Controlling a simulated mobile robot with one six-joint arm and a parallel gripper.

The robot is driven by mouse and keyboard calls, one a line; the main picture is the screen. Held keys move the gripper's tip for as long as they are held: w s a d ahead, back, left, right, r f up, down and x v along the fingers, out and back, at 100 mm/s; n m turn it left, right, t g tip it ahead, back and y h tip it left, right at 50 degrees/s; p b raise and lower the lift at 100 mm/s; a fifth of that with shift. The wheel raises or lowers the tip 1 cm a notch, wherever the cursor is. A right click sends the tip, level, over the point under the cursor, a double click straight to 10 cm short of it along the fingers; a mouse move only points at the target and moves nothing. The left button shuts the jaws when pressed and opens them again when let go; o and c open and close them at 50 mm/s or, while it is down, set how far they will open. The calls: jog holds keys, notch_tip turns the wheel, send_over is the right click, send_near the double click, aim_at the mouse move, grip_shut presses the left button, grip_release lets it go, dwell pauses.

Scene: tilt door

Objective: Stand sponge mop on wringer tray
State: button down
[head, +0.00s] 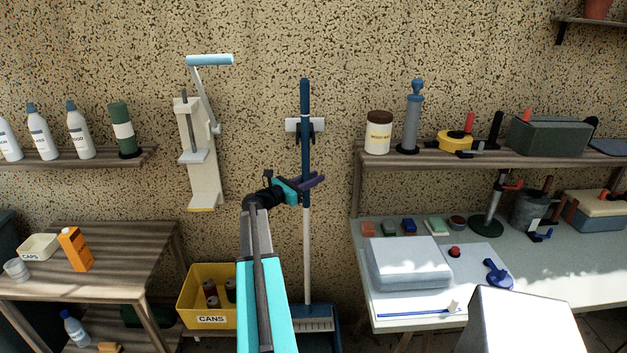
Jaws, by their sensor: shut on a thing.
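The sponge mop (306,240) stands upright against the wall, with a dark blue upper handle and a white lower pole. Its upper handle passes in front of a white wall clip (318,125); I cannot tell whether the clip holds it. My gripper (312,182), with purple fingers, is shut on the handle below the clip. At the pole's foot is a pale, ribbed head (303,324), partly hidden by my arm. A dark blue piece (329,313) beside and behind the head may be the wringer tray; contact between them cannot be told.
A yellow CANS bin (199,310) stands left of my arm. A wooden table (110,275) is farther left. A worktable (550,262) with a grey case (410,262) and tools stands at right. Shelves line the wall on both sides. A can crusher (202,150) hangs left of the mop.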

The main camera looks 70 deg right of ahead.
jog(key=shift+f, duration=0.45)
jog(key=shift+f+b, duration=0.4)
jog(key=shift+f, duration=0.05)
dwell(0.6)
jog(key=c, duration=1.1)
grip_release()
jog(key=shift+a, duration=0.15)
jog(key=b+v, duration=0.3)
jog(key=v, duration=1)
jog(key=shift+w+a+b, duration=0.25)
jog(key=shift+b, duration=0.15)
